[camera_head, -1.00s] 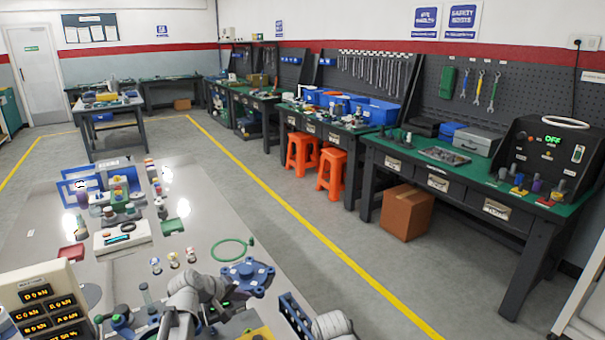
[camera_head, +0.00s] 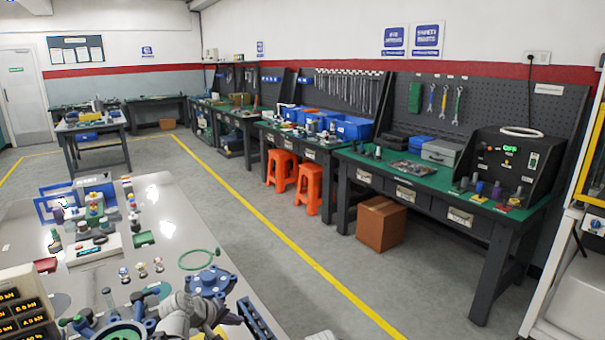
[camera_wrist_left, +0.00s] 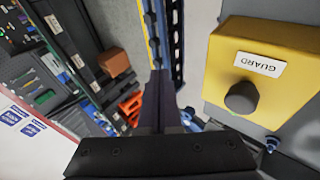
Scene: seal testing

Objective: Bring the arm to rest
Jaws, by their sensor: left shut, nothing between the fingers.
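My left arm (camera_head: 186,311) shows as grey links at the bottom edge of the head view, over the near part of the grey bench (camera_head: 185,215). In the left wrist view the dark fingers of my left gripper (camera_wrist_left: 160,82) are pressed together with nothing held. Beside them is a yellow box marked GUARD (camera_wrist_left: 285,45) with a black knob (camera_wrist_left: 241,98). A blue slotted rail (camera_wrist_left: 176,40) lies beyond the fingertips. The head view does not show the fingertips clearly. My right gripper is not in view.
Close to the arm are a blue flanged part (camera_head: 210,282), a green ring (camera_head: 198,259) and a display unit (camera_head: 20,300). The blue rail (camera_head: 257,318) stands at the right. Clear floor separates the bench from the workbenches, orange stools (camera_head: 282,170) and a cardboard box (camera_head: 381,224).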

